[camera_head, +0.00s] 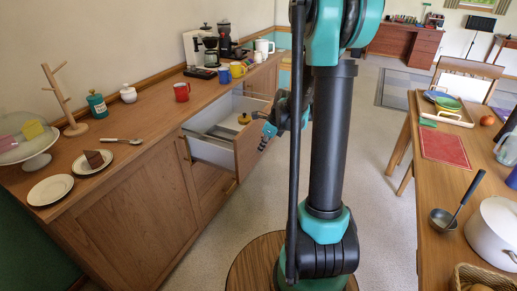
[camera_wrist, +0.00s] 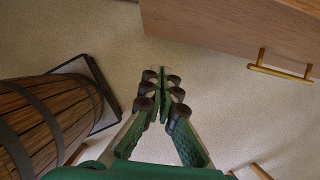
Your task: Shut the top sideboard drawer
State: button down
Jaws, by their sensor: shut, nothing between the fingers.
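The top sideboard drawer (camera_head: 249,148) is pulled well out of the wooden sideboard (camera_head: 125,210) in the head view. Its pale inside shows, with a small yellow item (camera_head: 244,118) near the front right. My gripper (camera_head: 268,130) is outside the drawer, by the right part of its front; whether they touch is hard to tell. In the wrist view my gripper (camera_wrist: 164,84) is shut and empty above the floor. A wooden front (camera_wrist: 230,25) with a brass handle (camera_wrist: 281,70) shows at the upper right there, apart from the fingers; it appears to be the drawer's.
A dining table (camera_head: 450,190) with a white pot (camera_head: 495,230) stands at the right. Carpeted floor (camera_head: 385,140) lies between them.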

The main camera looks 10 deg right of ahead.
send_near(243, 164)
notch_tip(243, 164, down, 4)
jog(key=s+d, duration=0.1)
jog(key=d, duration=0.1)
jog(key=w+a, duration=0.2)
jog(key=a, duration=0.1)
jog(key=shift+a, duration=0.1)
